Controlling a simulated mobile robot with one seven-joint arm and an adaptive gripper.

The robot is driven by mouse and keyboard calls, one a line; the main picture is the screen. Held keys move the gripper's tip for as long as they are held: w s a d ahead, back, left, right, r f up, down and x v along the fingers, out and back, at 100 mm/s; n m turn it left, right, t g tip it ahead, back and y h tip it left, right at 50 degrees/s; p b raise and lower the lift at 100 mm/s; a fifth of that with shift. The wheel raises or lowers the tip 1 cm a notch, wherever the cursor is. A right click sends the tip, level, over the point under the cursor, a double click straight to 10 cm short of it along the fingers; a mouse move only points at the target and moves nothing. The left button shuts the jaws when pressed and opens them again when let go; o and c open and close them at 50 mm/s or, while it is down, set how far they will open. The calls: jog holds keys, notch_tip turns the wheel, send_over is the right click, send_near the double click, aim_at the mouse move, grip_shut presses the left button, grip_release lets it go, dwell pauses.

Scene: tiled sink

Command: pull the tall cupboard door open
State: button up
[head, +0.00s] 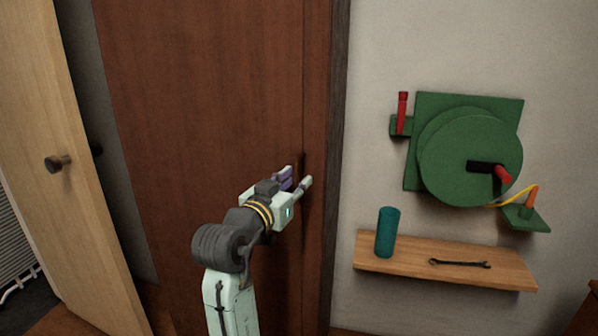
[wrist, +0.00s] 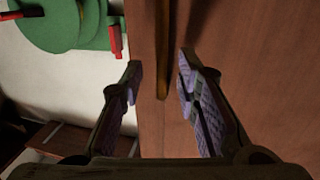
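The tall dark-brown cupboard door (head: 205,130) fills the middle of the head view and looks shut. It also shows in the wrist view (wrist: 260,60). A slim vertical bar handle (wrist: 162,60) runs near the door's edge in the wrist view. In the head view a thin dark upright piece of the handle (head: 301,160) shows just above my fingers. My gripper (head: 299,178) is at the door's right side. Its two purple-padded fingers (wrist: 160,80) are apart, one on each side of the handle's line. I cannot tell whether either finger touches the handle.
A pale wooden door (head: 55,150) with a round knob (head: 57,162) stands at the left. On the right wall are a green reel (head: 455,155) and a wooden shelf (head: 440,262) with a teal cylinder (head: 387,232) and a wrench (head: 460,264).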

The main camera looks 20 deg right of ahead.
jog(key=shift+x, duration=1.4)
jog(key=shift+c, duration=0.3)
grip_shut()
